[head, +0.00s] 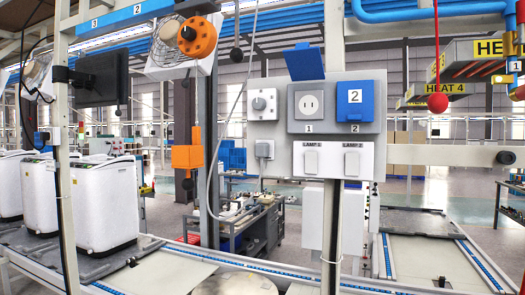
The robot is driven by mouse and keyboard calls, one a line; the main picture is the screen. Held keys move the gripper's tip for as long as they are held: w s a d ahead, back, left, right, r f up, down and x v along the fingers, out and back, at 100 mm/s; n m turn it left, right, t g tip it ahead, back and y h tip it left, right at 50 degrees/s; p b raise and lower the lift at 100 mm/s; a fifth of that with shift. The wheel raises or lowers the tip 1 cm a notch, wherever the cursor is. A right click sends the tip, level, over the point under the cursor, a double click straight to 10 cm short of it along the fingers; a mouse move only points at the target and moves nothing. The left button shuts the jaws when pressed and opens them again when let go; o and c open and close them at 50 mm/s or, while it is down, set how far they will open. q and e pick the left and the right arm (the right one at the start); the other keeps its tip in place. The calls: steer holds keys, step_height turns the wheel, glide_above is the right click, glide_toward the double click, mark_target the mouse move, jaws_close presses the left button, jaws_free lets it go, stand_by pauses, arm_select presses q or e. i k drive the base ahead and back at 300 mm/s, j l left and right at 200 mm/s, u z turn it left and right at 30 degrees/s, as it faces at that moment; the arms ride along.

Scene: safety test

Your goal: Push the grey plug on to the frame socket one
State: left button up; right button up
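A grey panel (372,164) is mounted on the frame's post. Socket one (310,104), with a white face marked 1 below, is uncovered and empty; its blue lid (304,62) is raised above it. Socket two (355,108) is covered by a shut blue lid marked 2. The grey plug (264,149) appears to sit at the panel's lower left, below a round knob. A grey cable (213,178) loops down to the left of the panel and seems to run to the plug. Neither of my grippers is in view.
Two lamp switches (332,160) are below the sockets. An orange box (187,157) and an orange reel (197,37) hang left of the panel. A red ball (437,102) hangs at the right. White washer-like tubs (104,203) stand on the conveyor at left.

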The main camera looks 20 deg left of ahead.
mark_target(261, 150)
steer(key=i+l, duration=0.1)
steer(key=i, duration=0.5)
steer(key=i+l, duration=0.15)
steer(key=i, duration=0.45)
steer(key=u, duration=2.25)
